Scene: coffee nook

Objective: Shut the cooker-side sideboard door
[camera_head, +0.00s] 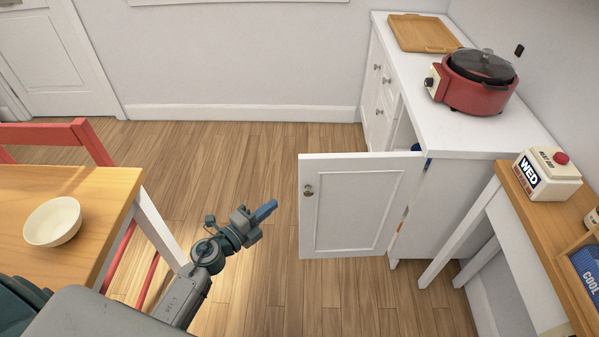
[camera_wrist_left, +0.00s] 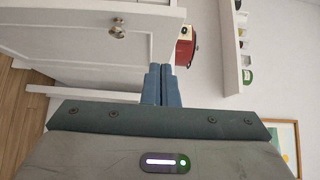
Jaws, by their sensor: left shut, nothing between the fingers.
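The white sideboard (camera_head: 430,105) stands at the right wall with a red cooker (camera_head: 478,85) on top. Its near, cooker-side door (camera_head: 355,205) stands wide open, swung out to the left, with its round knob (camera_head: 308,190) near the free edge. My left gripper (camera_head: 268,209) is shut and empty, a little left of the door's free edge and apart from it. In the left wrist view the shut fingers (camera_wrist_left: 162,85) show below the white door panel (camera_wrist_left: 75,30) and its knob (camera_wrist_left: 117,29). The cabinet's inside is mostly hidden by the door. My right gripper is not in view.
A wooden table with a white bowl (camera_head: 52,221) and a red chair (camera_head: 80,135) stand at the left. A side table (camera_head: 535,215) with a calendar block (camera_head: 547,175) stands at the right. Open wooden floor (camera_head: 240,150) lies left of the door.

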